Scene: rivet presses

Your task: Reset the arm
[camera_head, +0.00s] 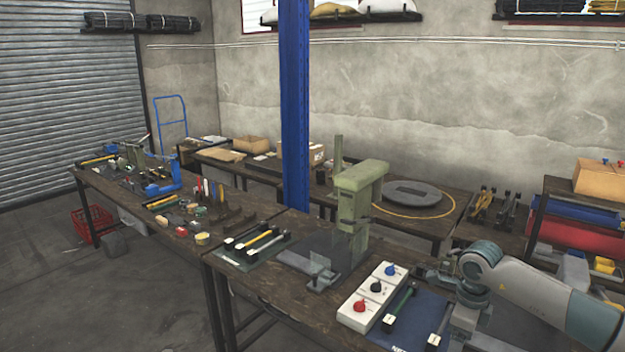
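One of my arms (545,290), pale grey with a teal-grey joint, comes in from the lower right corner. It bends down over the right end of the near workbench (270,280). Its fingers do not show; the lower part of the arm runs out at the bottom edge. My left arm and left gripper are out of view. Just left of my arm, a blue mat (410,335) carries a green-handled tool (399,308) and a dark tool (440,325). I cannot tell whether the arm touches the mat or the tools.
A green rivet press (360,205) stands on the bench behind a clear guard (321,272). A white control box (372,292) has red, black and blue knobs. A blue post (296,110) rises behind the bench. Yellow and blue bins sit at right. The floor at lower left is clear.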

